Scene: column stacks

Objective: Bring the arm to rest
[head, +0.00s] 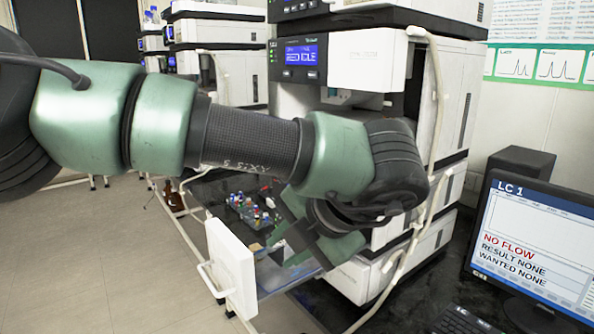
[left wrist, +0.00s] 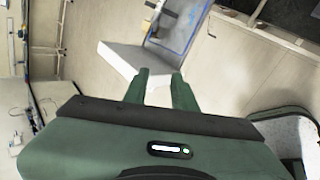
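My left arm (head: 250,135) stretches across the head view from the left, in front of the instrument stack. Its left gripper (head: 288,246) points down over a pulled-out drawer with a white front (head: 230,268). In the left wrist view the two green fingers of the left gripper (left wrist: 161,75) stand apart with nothing between them. The white drawer front (left wrist: 120,62) shows just beyond the fingertips, with the blue-edged tray (left wrist: 188,30) behind it. My right gripper is in neither view.
The instrument stack (head: 368,60) stands close behind the arm. Several small coloured-cap vials (head: 245,205) stand on the dark bench near the drawer. A monitor (head: 530,245) reading "NO FLOW" and a keyboard (head: 460,322) are at right. The floor (head: 80,260) at left is clear.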

